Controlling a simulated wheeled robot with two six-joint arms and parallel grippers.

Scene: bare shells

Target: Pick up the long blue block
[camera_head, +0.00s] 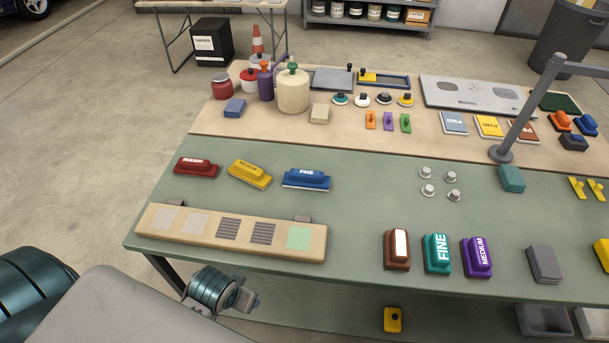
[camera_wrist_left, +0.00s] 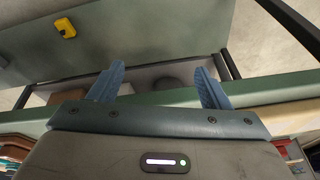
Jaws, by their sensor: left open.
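A long blue block (camera_head: 306,180) marked FINE lies on the green table, right of a yellow block (camera_head: 249,173) and a dark red block (camera_head: 196,167). My left gripper (camera_head: 252,301) is at the table's front edge, near and below the blue block in the head view, well apart from it. In the left wrist view my left gripper (camera_wrist_left: 160,85) has its two blue fingers spread with nothing between them. The blue block cannot be made out in that view. My right gripper is not in view.
A beige board (camera_head: 180,245) with sanding patches lies between my left gripper and the blue block. Brown (camera_head: 397,262), teal (camera_head: 436,268) and purple (camera_head: 477,258) blocks stand to the right. The green surface around the blue block is mostly clear.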

